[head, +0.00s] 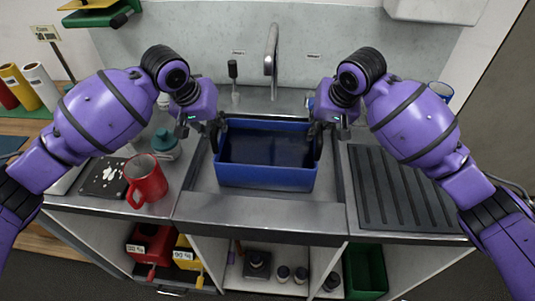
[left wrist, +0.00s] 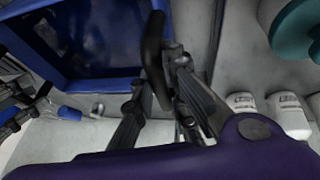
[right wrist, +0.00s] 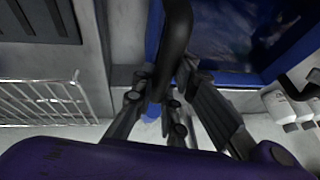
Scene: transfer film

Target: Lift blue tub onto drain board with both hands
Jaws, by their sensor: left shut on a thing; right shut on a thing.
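The blue tub (head: 266,178) sits level in the sink area at the centre of the counter, with a dark, glossy inside that looks like liquid. It also shows in the left wrist view (left wrist: 112,67) and the right wrist view (right wrist: 208,42). My left gripper (head: 216,130) is shut on the black handle (left wrist: 153,40) at its left end. My right gripper (head: 319,133) is shut on the black handle (right wrist: 176,38) at its right end. I cannot tell whether the tub's bottom touches the sink. The dark ribbed drain board (head: 400,190) lies to the right, bare.
The tap (head: 271,55) stands behind the tub. A red mug (head: 146,180), a teal-capped bottle (head: 165,145) and a dark board (head: 104,178) are on the left counter. A blue-rimmed cup (head: 441,90) stands at the back right. Open shelves are below.

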